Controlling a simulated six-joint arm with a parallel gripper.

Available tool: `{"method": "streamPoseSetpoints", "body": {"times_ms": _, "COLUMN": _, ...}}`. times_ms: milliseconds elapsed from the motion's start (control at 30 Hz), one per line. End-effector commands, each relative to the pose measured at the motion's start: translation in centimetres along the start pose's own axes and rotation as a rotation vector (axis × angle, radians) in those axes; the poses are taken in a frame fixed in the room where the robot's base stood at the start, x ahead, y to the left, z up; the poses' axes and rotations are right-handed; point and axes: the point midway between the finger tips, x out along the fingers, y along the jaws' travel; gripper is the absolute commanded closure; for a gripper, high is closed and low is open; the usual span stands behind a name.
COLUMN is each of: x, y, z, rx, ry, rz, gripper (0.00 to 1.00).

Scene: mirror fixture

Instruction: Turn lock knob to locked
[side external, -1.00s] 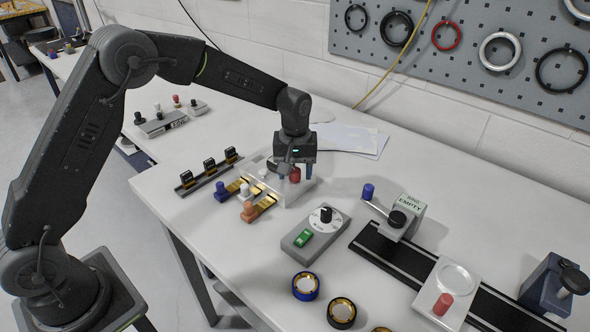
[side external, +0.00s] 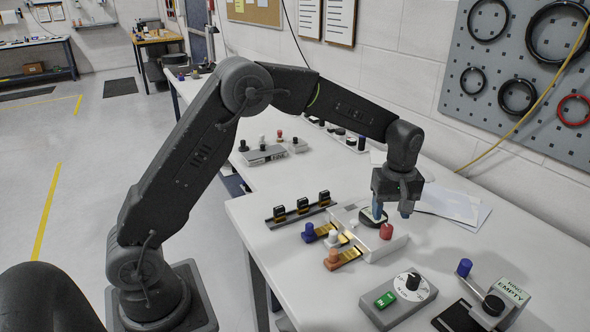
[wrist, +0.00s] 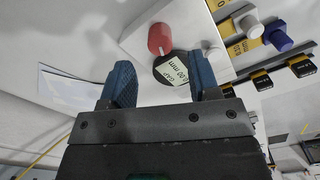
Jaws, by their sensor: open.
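A red knob (side external: 386,231) stands on a white fixture block (side external: 392,244). It also shows in the wrist view (wrist: 160,38), next to a round gauge (wrist: 170,70) with a pale display whose text seems to read "GAP 0.00 mm". I cannot tell for certain which knob is the lock knob, and no locked mark is legible. My gripper (side external: 392,208) is over the fixture, with its blue fingers spread and nothing between them. In the wrist view my gripper (wrist: 163,76) has its fingertips on either side of the gauge, with the red knob just beyond.
Blue (side external: 309,231), white (side external: 332,236) and orange (side external: 333,255) knobs on brass slides stand left of the block. A grey box (side external: 398,299) with a black dial knob (side external: 413,281) is in front. Papers (side external: 452,205) lie behind. A rail stage with an EMPTY sign (side external: 510,292) is at right.

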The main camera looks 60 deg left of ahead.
Motion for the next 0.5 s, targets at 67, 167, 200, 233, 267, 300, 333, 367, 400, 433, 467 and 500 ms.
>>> {"method": "streamPoseSetpoints", "body": {"times_ms": 67, "x": -1.7, "y": 0.1, "z": 0.0, "rx": 0.001, "ry": 0.002, "rz": 0.005, "gripper": 0.44}}
{"method": "streamPoseSetpoints", "body": {"times_ms": 167, "x": -3.6, "y": 0.1, "z": 0.0, "rx": 0.001, "ry": 0.002, "rz": 0.004, "gripper": 0.44}}
{"method": "streamPoseSetpoints", "body": {"times_ms": 200, "x": -4.3, "y": 0.1, "z": 0.0, "rx": 0.002, "ry": 0.002, "rz": 0.005, "gripper": 0.44}}
{"method": "streamPoseSetpoints", "body": {"times_ms": 233, "x": -4.9, "y": 0.1, "z": 0.0, "rx": 0.002, "ry": 0.002, "rz": 0.003, "gripper": 0.44}}
{"method": "streamPoseSetpoints", "body": {"times_ms": 267, "x": -5.5, "y": 0.1, "z": 0.0, "rx": 0.002, "ry": 0.002, "rz": 0.004, "gripper": 0.44}}
{"method": "streamPoseSetpoints", "body": {"times_ms": 300, "x": -6.2, "y": 0.0, "z": 0.0, "rx": 0.002, "ry": 0.002, "rz": 0.004, "gripper": 0.44}}
{"method": "streamPoseSetpoints", "body": {"times_ms": 333, "x": -6.8, "y": 0.1, "z": 0.0, "rx": 0.002, "ry": 0.002, "rz": 0.004, "gripper": 0.44}}
{"method": "streamPoseSetpoints", "body": {"times_ms": 367, "x": -7.4, "y": 0.1, "z": 0.0, "rx": 0.002, "ry": 0.002, "rz": 0.004, "gripper": 0.44}}
{"method": "streamPoseSetpoints", "body": {"times_ms": 400, "x": -8.1, "y": 0.1, "z": 0.0, "rx": 0.002, "ry": 0.002, "rz": 0.003, "gripper": 0.44}}
{"method": "streamPoseSetpoints", "body": {"times_ms": 433, "x": -8.7, "y": 0.1, "z": 0.0, "rx": 0.002, "ry": 0.002, "rz": 0.004, "gripper": 0.44}}
{"method": "streamPoseSetpoints", "body": {"times_ms": 467, "x": -9.2, "y": -0.2, "z": 0.1, "rx": 0.009, "ry": 0.003, "rz": 0.005, "gripper": 0.44}}
{"method": "streamPoseSetpoints", "body": {"times_ms": 500, "x": -9.8, "y": -0.9, "z": 0.3, "rx": 0.036, "ry": 0.008, "rz": 0.017, "gripper": 0.44}}
